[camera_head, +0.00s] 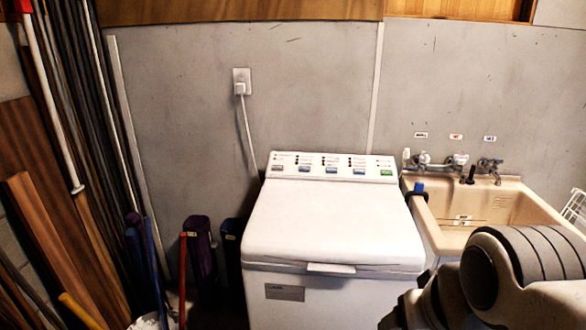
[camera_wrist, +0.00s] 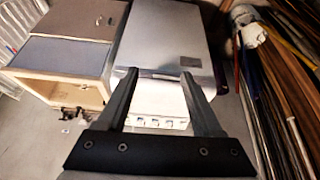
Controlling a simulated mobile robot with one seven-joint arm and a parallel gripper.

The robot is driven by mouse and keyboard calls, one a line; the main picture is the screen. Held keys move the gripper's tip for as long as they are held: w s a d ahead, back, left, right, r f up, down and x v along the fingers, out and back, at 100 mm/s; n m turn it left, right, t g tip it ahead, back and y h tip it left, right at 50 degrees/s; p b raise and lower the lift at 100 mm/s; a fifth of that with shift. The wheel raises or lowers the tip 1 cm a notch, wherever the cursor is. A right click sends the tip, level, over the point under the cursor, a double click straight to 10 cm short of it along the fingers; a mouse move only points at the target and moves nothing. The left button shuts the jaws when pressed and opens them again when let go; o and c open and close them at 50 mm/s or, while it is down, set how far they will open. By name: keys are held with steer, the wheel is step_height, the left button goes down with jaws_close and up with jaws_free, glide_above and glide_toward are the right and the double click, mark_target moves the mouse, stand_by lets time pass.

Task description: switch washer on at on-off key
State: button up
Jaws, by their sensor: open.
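The white washer (camera_head: 333,225) stands against the grey wall with its lid shut. Its control panel (camera_head: 333,160) runs along the back top edge, with a row of small grey and blue keys and a green key (camera_head: 386,173) at the right end. The key labels are too small to read, so I cannot tell which is the on-off key. In the wrist view the washer (camera_wrist: 165,45) appears turned around, with its panel (camera_wrist: 155,123) seen between the fingers. My gripper (camera_wrist: 159,74) is open and empty, apart from the keys. In the head view my arm fills the lower right corner.
A beige sink (camera_head: 475,200) with taps (camera_head: 455,160) stands right of the washer. Long boards and poles (camera_head: 75,120) lean at the left. A power cord (camera_head: 247,125) hangs from a wall outlet (camera_head: 241,80) behind the washer. The space above the lid is clear.

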stand_by(0.3)
jaws_close()
stand_by(1.6)
